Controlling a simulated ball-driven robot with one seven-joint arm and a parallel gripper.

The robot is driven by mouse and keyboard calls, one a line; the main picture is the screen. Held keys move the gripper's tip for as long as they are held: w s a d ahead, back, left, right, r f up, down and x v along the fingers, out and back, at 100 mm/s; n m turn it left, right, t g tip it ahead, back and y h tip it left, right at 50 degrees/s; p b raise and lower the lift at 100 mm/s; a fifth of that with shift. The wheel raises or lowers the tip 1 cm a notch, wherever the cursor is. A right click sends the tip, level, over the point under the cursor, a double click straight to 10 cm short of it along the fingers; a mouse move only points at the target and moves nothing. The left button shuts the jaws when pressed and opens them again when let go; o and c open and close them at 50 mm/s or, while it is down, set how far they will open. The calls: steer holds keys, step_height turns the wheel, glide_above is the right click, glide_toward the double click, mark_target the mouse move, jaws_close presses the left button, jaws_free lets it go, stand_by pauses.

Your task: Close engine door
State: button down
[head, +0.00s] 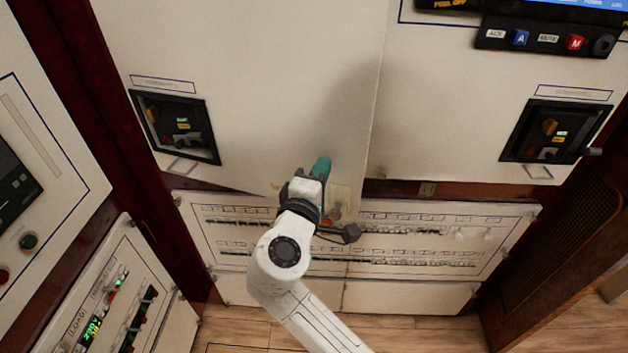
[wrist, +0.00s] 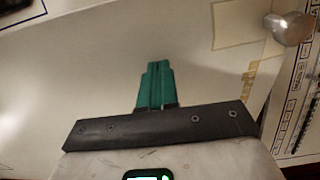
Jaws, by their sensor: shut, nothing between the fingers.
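A large cream door panel (head: 270,80) fills the upper middle of the head view. Its lower right corner hangs over the breaker panel, so it appears swung out a little from the wall; I cannot read a label naming it the engine door. My gripper (head: 321,166) is in front of the panel near that lower right corner. In the wrist view my teal fingers (wrist: 157,84) are shut together with nothing between them, pointing at the cream surface (wrist: 110,60). I cannot tell whether the tips touch it. A round metal knob (wrist: 294,28) shows at the upper right.
A breaker panel (head: 440,245) with rows of switches lies below the door. A right-hand cream panel (head: 460,110) has a dark recessed control box (head: 555,132); another box (head: 176,127) is at left. Side cabinets (head: 110,300) stand at left. Wooden floor (head: 430,335) shows below.

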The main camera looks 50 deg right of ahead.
steer(key=shift+w+d, duration=0.2)
steer(key=shift+d, duration=0.25)
